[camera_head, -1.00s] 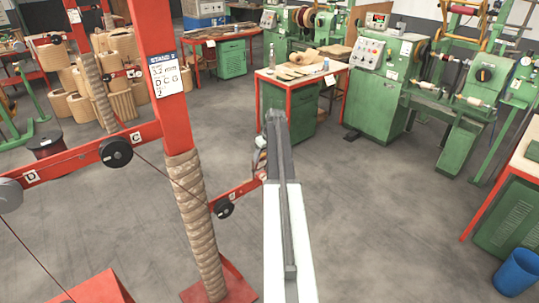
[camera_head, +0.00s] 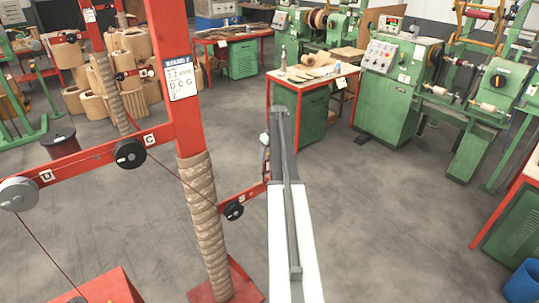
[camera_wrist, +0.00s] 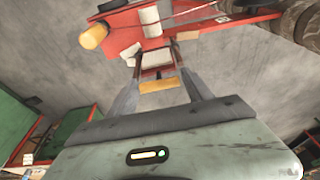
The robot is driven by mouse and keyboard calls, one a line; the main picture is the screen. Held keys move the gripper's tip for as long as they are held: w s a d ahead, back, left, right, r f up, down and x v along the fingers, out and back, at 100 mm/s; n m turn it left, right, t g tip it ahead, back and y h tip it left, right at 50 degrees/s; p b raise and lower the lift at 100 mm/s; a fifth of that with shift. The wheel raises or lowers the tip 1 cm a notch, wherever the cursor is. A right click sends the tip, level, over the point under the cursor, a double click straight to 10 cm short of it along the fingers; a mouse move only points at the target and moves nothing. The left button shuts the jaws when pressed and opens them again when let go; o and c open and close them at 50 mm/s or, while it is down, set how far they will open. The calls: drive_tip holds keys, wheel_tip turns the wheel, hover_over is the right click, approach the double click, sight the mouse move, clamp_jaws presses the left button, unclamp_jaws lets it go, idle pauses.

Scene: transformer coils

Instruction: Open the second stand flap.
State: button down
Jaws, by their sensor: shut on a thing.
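The red upright post (camera_head: 173,70) of the second stand is left of my arm in the head view, with a card on it and cord wrapped below. A low red bar (camera_head: 250,194) with a black wheel (camera_head: 233,210) runs from the post towards my arm. My gripper is mostly hidden behind my arm there. In the wrist view my gripper (camera_wrist: 157,62) is shut on a small red-edged, pale piece at the red bar (camera_wrist: 205,22), which looks like the flap. Its exact outline is hard to tell. A yellow roller (camera_wrist: 94,35) and a white roller (camera_wrist: 150,21) are just beyond.
A red-framed table (camera_head: 314,80) with papers stands ahead, beside green winding machines (camera_head: 393,95). An upper red bar (camera_head: 80,165) with dark and grey wheels extends left from the post. Grey floor (camera_head: 400,230) is open to the right.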

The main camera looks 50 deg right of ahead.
drive_tip(key=shift+w, duration=0.15)
drive_tip(key=shift+c, duration=2.1)
unclamp_jaws()
drive_tip(key=p+v, duration=0.7)
drive_tip(key=v, duration=0.1)
drive_tip(key=shift+p, duration=0.3)
drive_tip(key=shift+f, duration=0.15)
